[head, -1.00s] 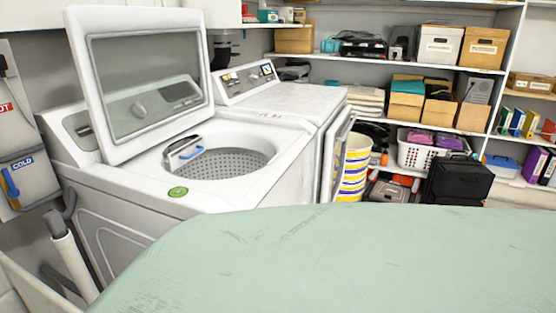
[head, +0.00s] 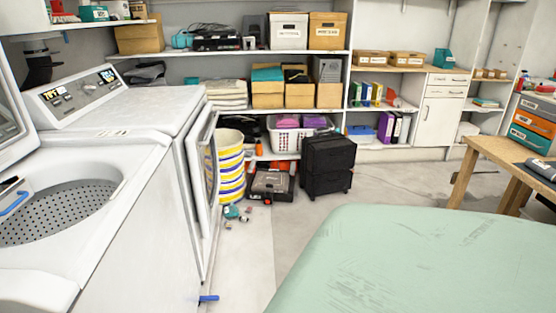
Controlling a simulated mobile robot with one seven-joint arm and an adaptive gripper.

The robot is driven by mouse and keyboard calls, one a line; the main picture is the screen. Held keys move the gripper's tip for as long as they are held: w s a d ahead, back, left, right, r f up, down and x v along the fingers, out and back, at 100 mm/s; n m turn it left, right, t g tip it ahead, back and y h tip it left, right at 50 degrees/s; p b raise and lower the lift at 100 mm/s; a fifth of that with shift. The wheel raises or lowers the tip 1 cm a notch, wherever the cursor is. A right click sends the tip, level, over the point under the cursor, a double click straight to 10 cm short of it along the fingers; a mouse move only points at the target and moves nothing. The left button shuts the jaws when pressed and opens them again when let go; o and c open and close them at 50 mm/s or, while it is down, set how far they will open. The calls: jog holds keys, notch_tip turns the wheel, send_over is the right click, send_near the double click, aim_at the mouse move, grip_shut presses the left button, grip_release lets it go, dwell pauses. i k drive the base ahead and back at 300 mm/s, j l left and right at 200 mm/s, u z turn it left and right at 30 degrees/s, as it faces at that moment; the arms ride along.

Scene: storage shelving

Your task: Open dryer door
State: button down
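The dryer (head: 140,105) is the white machine behind the open-topped washer, with a lit control panel on its raised back. Its front door (head: 202,190) stands upright at its right side, its free edge apart from the body, so it looks partly open. I see the door nearly edge-on, with a strip of its face beside the striped bin. The dryer's opening is hidden from this angle. My gripper is not in view.
The washer (head: 135,215) fills the left foreground. A pale green worn surface (head: 430,260) with a rounded corner fills the bottom right. A striped bin (head: 230,170), a tool case (head: 271,186) and a black suitcase (head: 327,165) stand past the door.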

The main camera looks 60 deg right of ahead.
aim_at(202, 148)
jog(key=z, duration=1.45)
jog(key=i+l+z, duration=0.1)
jog(key=i+l, duration=0.25)
jog(key=i, duration=0.15)
jog(key=i+l+z, duration=0.1)
jog(key=i+l, duration=0.2)
jog(key=i, duration=0.2)
jog(key=i+l+z, duration=0.1)
jog(key=i+l, duration=0.15)
jog(key=i, duration=0.3)
jog(key=i+l+z, duration=0.1)
jog(key=i, duration=0.4)
jog(key=l, duration=0.1)
